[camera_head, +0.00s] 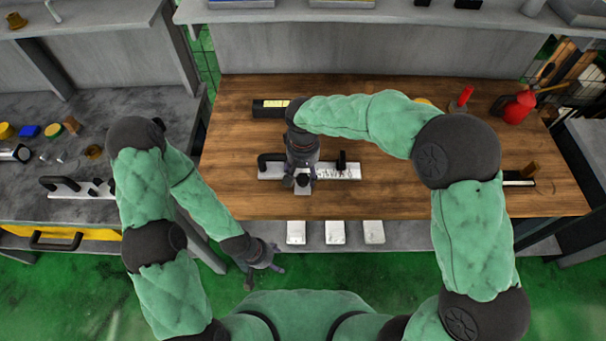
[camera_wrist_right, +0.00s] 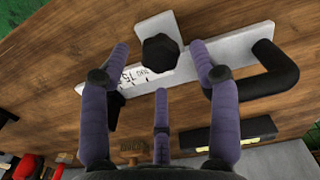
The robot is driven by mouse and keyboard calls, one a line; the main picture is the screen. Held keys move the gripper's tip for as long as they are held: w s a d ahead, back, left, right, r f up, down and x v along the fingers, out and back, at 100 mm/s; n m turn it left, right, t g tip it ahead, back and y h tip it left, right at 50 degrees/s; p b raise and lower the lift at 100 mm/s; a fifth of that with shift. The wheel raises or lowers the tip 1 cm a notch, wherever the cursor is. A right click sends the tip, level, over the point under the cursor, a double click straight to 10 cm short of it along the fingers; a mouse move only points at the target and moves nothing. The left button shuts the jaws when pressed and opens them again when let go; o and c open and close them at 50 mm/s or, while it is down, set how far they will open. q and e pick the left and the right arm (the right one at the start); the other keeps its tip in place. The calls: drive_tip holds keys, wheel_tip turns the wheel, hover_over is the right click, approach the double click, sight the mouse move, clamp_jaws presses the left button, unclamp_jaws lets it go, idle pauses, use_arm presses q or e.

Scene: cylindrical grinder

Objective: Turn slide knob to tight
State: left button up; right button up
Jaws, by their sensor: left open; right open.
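A white scale bar (camera_head: 330,171) with a black curved handle (camera_head: 268,160) lies on the wooden table; the handle also shows in the wrist view (camera_wrist_right: 276,70). A pale slide block (camera_wrist_right: 158,28) crosses the bar and carries a black faceted knob (camera_wrist_right: 160,53). A black upright post (camera_head: 341,160) stands on the bar to the right. My right gripper (camera_head: 303,178) is open above the bar; in the wrist view its purple fingers (camera_wrist_right: 160,72) are spread around the knob's position, with no clear contact. My left gripper (camera_head: 265,262) is open and empty, below the table's front edge.
A black-framed bar with a yellow label (camera_head: 268,108) lies behind. A red bottle (camera_head: 515,107) stands at the back right. White blocks (camera_head: 335,232) sit on a front ledge. A grey bench (camera_head: 80,140) with small parts stands left.

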sight(303, 177)
wheel_tip(303, 177, up, 10)
idle(0.4)
drive_tip(key=shift+f, duration=0.1)
